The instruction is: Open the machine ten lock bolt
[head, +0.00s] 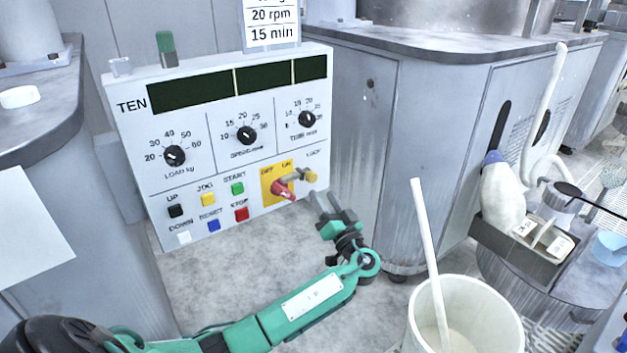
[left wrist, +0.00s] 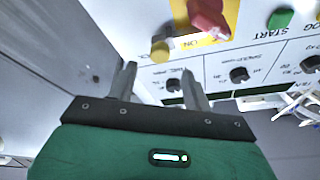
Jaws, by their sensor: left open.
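The control panel of machine TEN (head: 150,140) faces me. At its lower right is the brass lock bolt knob (head: 310,176), under the word LOCK, beside a red switch handle (head: 283,190) on a yellow OFF/ON plate (head: 267,184). My left gripper (head: 328,198) is open and empty, just below and right of the knob. In the left wrist view the panel appears upside down. There the knob (left wrist: 160,50) shows beyond the gap between the open fingers (left wrist: 159,75), with the red handle (left wrist: 208,14) to its right. I see no contact with the knob.
Black dials and several coloured buttons (head: 237,188) fill the panel left of the bolt. A grey cabinet (head: 345,130) stands close right of the panel. A white bucket (head: 468,300) with a white stick (head: 428,250) stands at the front right. Grey floor lies below the panel.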

